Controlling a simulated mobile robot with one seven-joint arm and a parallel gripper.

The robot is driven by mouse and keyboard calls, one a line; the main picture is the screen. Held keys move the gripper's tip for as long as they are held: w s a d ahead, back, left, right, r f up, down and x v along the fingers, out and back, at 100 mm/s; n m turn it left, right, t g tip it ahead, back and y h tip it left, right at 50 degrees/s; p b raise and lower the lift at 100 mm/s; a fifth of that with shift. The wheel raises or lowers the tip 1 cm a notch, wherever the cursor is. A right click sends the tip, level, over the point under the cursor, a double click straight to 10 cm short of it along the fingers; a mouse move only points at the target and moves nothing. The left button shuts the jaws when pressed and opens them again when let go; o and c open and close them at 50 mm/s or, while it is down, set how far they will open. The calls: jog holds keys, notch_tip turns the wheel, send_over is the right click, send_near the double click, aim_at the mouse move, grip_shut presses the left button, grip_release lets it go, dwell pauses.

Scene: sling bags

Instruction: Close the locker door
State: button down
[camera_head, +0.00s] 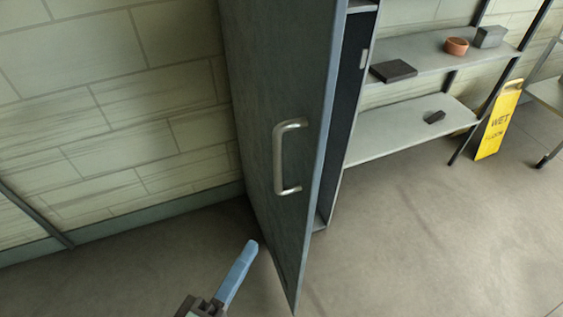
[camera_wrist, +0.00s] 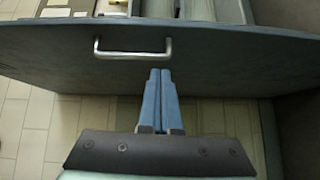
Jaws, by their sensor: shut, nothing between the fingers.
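The locker door (camera_head: 275,90) is a tall dark blue-grey panel, standing ajar with its edge toward me. A silver bar handle (camera_head: 290,157) is fixed to its outer face. A dark strip of the locker's inside (camera_head: 350,95) shows to the right of the door's edge. My gripper (camera_head: 252,246) is low in front of the door, below and left of the handle, with its blue fingers together and empty. In the wrist view the door (camera_wrist: 220,55) spans the picture, and the handle (camera_wrist: 133,54) is just beyond and left of my fingertips (camera_wrist: 160,72). Whether the fingertips touch the door I cannot tell.
Shelves (camera_head: 420,120) on the right hold a dark flat box (camera_head: 393,71), an orange bowl (camera_head: 457,46) and a grey block (camera_head: 490,37). A yellow wet-floor sign (camera_head: 498,120) stands beside them. The floor (camera_head: 430,230) at the right front is clear. A tiled wall (camera_head: 120,90) is on the left.

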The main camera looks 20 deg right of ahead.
jog(key=p, duration=0.2)
send_near(307, 187)
jog(key=w, duration=0.4)
jog(key=d, duration=0.1)
jog(key=d+p, duration=0.1)
jog(key=d, duration=0.1)
jog(key=shift+w+n, duration=0.25)
jog(key=shift+n, duration=0.05)
jog(key=shift+d+f, duration=0.1)
jog(key=shift+d, duration=0.5)
